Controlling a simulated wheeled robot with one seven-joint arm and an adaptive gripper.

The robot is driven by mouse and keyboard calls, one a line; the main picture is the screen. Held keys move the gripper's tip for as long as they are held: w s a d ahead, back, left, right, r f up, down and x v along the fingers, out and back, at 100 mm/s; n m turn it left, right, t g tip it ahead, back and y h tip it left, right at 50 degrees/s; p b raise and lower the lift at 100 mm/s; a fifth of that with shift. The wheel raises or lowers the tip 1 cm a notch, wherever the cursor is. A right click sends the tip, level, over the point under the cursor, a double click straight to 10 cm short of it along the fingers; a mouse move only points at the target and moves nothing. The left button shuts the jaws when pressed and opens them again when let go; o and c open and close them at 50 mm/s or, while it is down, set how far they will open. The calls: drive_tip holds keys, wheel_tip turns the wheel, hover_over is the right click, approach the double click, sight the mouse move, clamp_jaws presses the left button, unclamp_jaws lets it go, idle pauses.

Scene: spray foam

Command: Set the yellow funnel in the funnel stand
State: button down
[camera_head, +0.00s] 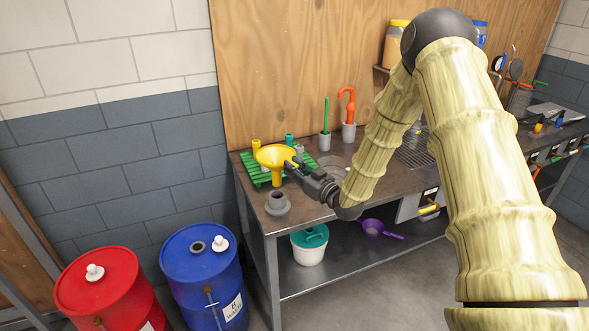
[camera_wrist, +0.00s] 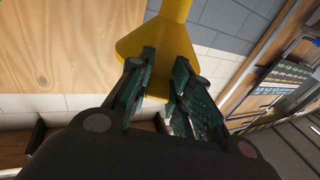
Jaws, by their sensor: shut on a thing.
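The yellow funnel (camera_head: 276,157) is held at the left end of the workbench, its wide mouth up and its spout down, in the head view. My gripper (camera_head: 297,168) is shut on the funnel's rim side, coming from the right. In the wrist view my gripper's fingers (camera_wrist: 165,80) close on the yellow funnel (camera_wrist: 155,42). A grey round piece with a short collar, which looks like the funnel stand (camera_head: 277,204), is on the bench's front left corner. The funnel is above and behind it, apart from it. The exact height of the spout is unclear.
A green slatted rack (camera_head: 254,176) with small bottles lies behind the funnel. Grey cups with a green stick (camera_head: 325,140) and an orange handle (camera_head: 348,130) stand at the back. Blue (camera_head: 203,270) and red (camera_head: 105,285) drums stand on the floor left of the bench.

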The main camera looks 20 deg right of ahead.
wheel_tip(320, 180, down, 4)
drive_tip(key=b, duration=0.3)
idle(0.3)
drive_tip(key=shift+w, duration=0.1)
drive_tip(key=shift+b, duration=0.45)
idle(0.8)
wheel_tip(320, 180, down, 6)
drive_tip(key=b, duration=0.5)
drive_tip(key=shift+f, duration=0.25)
idle(3.9)
drive_tip(key=c, duration=1.2)
unclamp_jaws()
